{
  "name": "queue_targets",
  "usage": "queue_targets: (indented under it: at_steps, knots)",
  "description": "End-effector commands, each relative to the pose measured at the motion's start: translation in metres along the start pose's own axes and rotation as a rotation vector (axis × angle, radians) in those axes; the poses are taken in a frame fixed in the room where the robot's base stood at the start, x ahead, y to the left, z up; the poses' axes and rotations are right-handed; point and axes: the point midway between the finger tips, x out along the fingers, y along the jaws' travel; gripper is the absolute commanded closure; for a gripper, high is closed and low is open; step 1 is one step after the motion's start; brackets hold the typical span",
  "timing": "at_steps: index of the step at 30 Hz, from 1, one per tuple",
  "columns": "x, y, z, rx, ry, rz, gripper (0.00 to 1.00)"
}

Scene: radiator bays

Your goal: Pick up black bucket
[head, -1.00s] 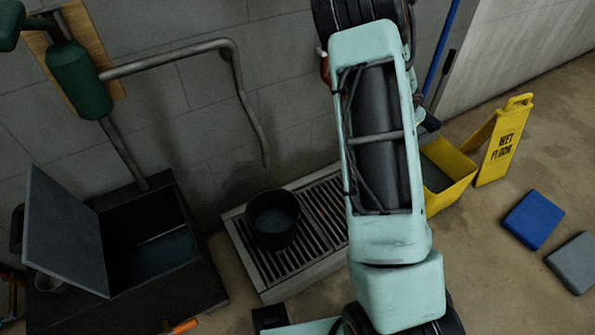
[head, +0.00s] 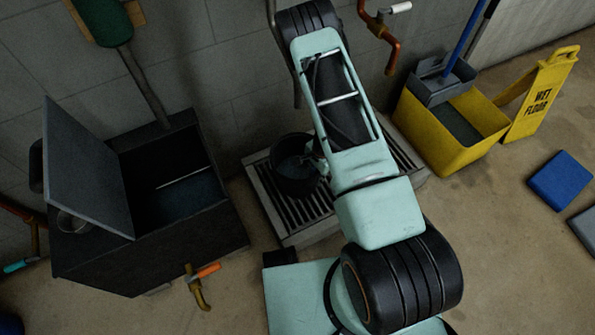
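The black bucket (head: 290,172) stands upright on the slatted floor grate, near the wall, and its open top faces up. My arm passes just to the right of it and covers part of the grate. A small part of what looks like my gripper (head: 316,163) shows at the bucket's right rim, mostly hidden behind my arm. I cannot tell whether its fingers are open or shut, or whether they touch the bucket.
A dark tank (head: 150,245) with its lid raised stands left of the grate (head: 290,234). An orange-handled valve (head: 203,274) is at its front. A yellow mop bucket (head: 428,133), a wet-floor sign (head: 540,95) and a blue block (head: 561,181) are on the right.

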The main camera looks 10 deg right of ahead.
Motion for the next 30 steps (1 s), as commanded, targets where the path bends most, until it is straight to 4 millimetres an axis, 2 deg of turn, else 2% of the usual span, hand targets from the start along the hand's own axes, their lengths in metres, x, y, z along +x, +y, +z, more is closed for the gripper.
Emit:
queue_targets:
  at_steps: [5, 12, 22, 28, 30]
  knots:
    - [0.016, -0.002, -0.001, -0.002, 0.001, 0.001, 0.77]
    - [0.050, -0.007, -0.003, -0.001, 0.002, 0.000, 0.77]
    - [0.055, -0.007, -0.004, 0.000, 0.002, 0.000, 0.77]
    - [0.054, -0.007, -0.004, 0.000, 0.002, 0.000, 0.99]
    - [0.054, -0.007, -0.004, 0.000, 0.002, 0.000, 1.00]
